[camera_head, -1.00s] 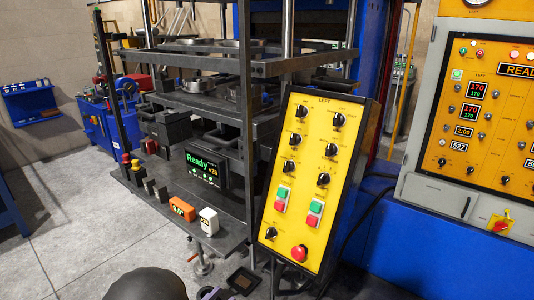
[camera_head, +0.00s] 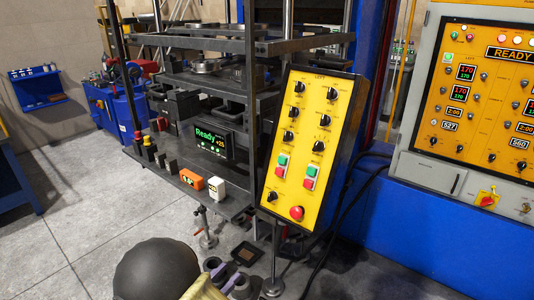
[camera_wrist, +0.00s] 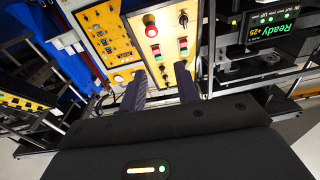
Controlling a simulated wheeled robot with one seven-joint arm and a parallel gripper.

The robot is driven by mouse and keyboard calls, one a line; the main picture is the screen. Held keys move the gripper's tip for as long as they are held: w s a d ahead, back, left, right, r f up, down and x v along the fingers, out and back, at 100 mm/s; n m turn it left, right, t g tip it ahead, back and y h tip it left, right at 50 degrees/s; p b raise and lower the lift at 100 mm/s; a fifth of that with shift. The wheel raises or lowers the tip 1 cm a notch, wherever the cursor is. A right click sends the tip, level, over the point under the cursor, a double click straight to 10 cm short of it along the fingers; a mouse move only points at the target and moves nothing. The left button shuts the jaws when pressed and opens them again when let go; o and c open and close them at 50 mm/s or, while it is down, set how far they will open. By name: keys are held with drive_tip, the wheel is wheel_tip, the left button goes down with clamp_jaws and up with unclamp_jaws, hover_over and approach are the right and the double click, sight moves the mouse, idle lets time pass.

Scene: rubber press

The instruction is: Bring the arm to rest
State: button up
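My gripper (camera_wrist: 161,70) shows in the wrist view with its two dark fingers spread apart and nothing between them. The yellow control panel (camera_wrist: 158,32) of the press shows beyond the fingertips, upside down. In the head view, a dark rounded part of my arm is at the bottom, with purplish finger parts low beside it, partly cut off by the frame edge. The gripper is in front of and below the press, apart from the yellow panel (camera_head: 325,105).
The press's dark shelf (camera_head: 231,207) carries an orange block (camera_head: 191,179) and a white block (camera_head: 216,188). A "Ready" display (camera_head: 211,142) hangs above it. A grey cabinet (camera_head: 425,173) stands at right. Cables hang beside the yellow panel. Grey floor (camera_head: 100,225) is clear at lower left.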

drive_tip(key=w+d+r+n+g+y+p, duration=0.5)
drive_tip(key=w+d+y, duration=0.3)
drive_tip(key=w+y, duration=0.3)
drive_tip(key=s+d+r+n+g+p, duration=0.2)
drive_tip(key=s+d+g, duration=0.5)
drive_tip(key=s+d, duration=1)
wheel_tip(320, 180, up, 2)
drive_tip(key=shift+s+d+r+g+p, duration=0.2)
drive_tip(key=shift+s+d+g+p, duration=0.15)
drive_tip(key=shift+p, duration=0.3)
drive_tip(key=shift+s+a+r, duration=0.1)
drive_tip(key=shift+s+a, duration=0.05)
drive_tip(key=shift+s, duration=0.05)
drive_tip(key=shift+w, duration=0.15)
drive_tip(key=shift+d, duration=0.25)
